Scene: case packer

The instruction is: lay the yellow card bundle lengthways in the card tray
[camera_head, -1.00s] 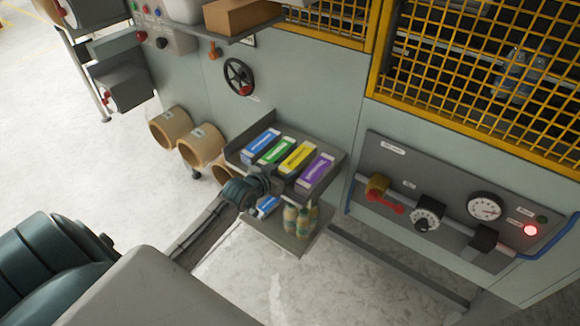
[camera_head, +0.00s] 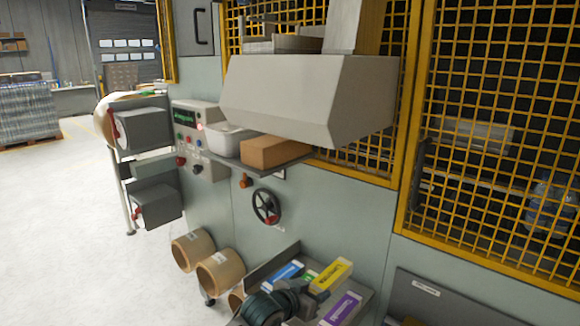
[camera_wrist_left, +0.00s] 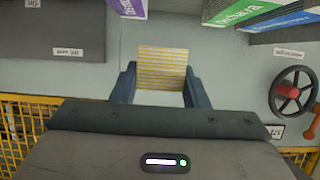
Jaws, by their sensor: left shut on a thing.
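The yellow card bundle (camera_head: 330,275) is at the bottom of the head view, above the shelf with the other bundles. My left gripper (camera_head: 308,292) is shut on it. In the left wrist view the end of the yellow bundle (camera_wrist_left: 162,68), striped yellow and white, sits between the two fingers of my left gripper (camera_wrist_left: 158,88). A grey tray-like holder (camera_head: 285,42) sits on the pale sloped housing (camera_head: 305,105) at the upper middle; I cannot tell whether it is the card tray. My right gripper is not in view.
Blue (camera_head: 285,272), green (camera_head: 309,277) and purple (camera_head: 342,308) bundles stay on the grey shelf (camera_head: 272,264). Above stand a ledge with a brown box (camera_head: 275,151) and white bin (camera_head: 232,140). A handwheel (camera_head: 266,206) projects from the panel. Yellow mesh guards (camera_head: 500,130) are at right.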

